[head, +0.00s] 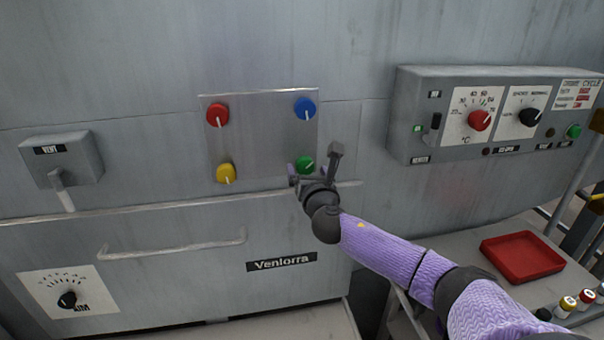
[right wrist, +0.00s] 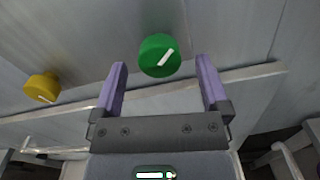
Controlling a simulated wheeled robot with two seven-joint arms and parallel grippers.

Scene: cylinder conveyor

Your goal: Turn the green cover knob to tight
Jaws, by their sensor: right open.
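The green cover knob (head: 305,164) sits at the lower right of a metal cover plate (head: 262,135), with a white pointer mark slanting to the upper right. In the right wrist view the green knob (right wrist: 159,56) shows just beyond the fingertips, between their lines, with its mark also slanting up right. My right gripper (head: 312,168) is open and empty in front of the knob; it also shows in the right wrist view (right wrist: 161,72). The fingers appear apart from the knob. My left gripper is not in view.
Red (head: 217,115), blue (head: 305,108) and yellow (head: 226,173) knobs sit at the plate's other corners. A ledge (head: 160,207) runs below the plate. A control box (head: 490,115) juts out at right, above a red tray (head: 522,257). A vent box (head: 62,158) is at left.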

